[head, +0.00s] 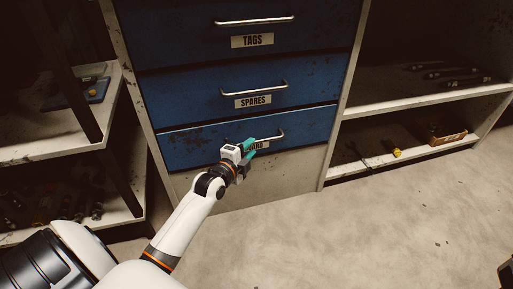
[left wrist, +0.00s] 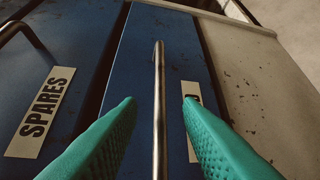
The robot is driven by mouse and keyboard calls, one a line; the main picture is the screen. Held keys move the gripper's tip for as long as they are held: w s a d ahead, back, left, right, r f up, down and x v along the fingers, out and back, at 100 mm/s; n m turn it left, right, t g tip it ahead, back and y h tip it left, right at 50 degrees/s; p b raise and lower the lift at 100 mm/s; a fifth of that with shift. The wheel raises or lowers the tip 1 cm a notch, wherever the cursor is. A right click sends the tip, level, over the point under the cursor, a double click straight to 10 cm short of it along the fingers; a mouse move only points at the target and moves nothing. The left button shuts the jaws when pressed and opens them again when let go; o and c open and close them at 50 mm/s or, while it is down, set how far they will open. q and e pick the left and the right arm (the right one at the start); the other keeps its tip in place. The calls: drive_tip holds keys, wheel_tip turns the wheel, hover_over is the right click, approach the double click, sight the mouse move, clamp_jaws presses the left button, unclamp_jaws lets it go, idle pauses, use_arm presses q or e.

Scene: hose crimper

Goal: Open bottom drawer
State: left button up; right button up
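The bottom drawer (head: 190,148) is a blue scuffed front below the drawer labelled SPARES (head: 253,101). Its metal bar handle (head: 272,138) is partly hidden by my left gripper (head: 252,146), which also covers part of its label. In the left wrist view, the handle (left wrist: 158,95) runs lengthwise between the two teal fingers of my left gripper (left wrist: 158,105). The fingers are open, with a gap on each side of the bar. The drawer looks closed or nearly so. My right gripper does not show clearly in any view.
The TAGS drawer (head: 251,41) is at the top of the cabinet. Shelves with tools stand to the left, and open shelves (head: 425,105) with a small box (head: 447,138) to the right.

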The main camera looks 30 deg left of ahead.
sight(256, 142)
use_arm(q)
drive_tip(key=w, duration=0.1)
drive_tip(key=w+b, duration=0.1)
drive_tip(key=w, duration=0.2)
drive_tip(key=shift+w+a+f+b, duration=0.15)
drive_tip(key=shift+w+f+b, duration=0.15)
drive_tip(key=shift+w+f, duration=0.1)
clamp_jaws()
